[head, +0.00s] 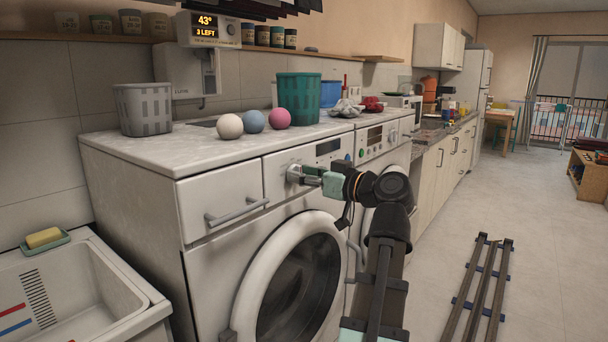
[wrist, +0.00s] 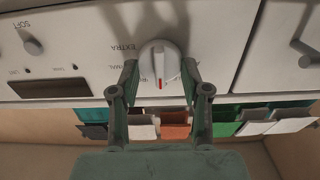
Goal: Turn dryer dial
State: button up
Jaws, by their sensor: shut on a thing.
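The front-loading machine (head: 212,285) has a round glass door, closed. Its white dial (head: 293,172) is on the front panel, right of the drawer. In the wrist view the dial (wrist: 159,62) has a red mark pointing to the bottom of the picture, with upside-down panel lettering around it. My gripper (head: 305,174) reaches the panel from the right. In the wrist view its two green fingers (wrist: 160,78) sit on either side of the dial, shut on it. The fingertips' contact is partly hidden behind the dial's sides.
A second machine (head: 367,152) stands to the right, partly behind my arm. On the top are a grey basket (head: 143,110), a green basket (head: 298,98) and three balls (head: 254,121). A sink (head: 70,290) is at left.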

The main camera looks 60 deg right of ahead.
jog(key=shift+r+m+p, duration=0.15)
jog(key=shift+m+p, duration=0.15)
jog(key=shift+p, duration=0.15)
jog(key=m+p, duration=0.3)
jog(key=p, duration=0.1)
jog(key=shift+r, duration=0.1)
jog(key=m+p, duration=0.4)
jog(key=shift+d+f, duration=0.15)
jog(key=shift+f, duration=0.05)
jog(key=o, duration=1.1)
jog(key=shift+f, duration=0.1)
jog(key=s, duration=1.2)
jog(key=shift+a, duration=0.25)
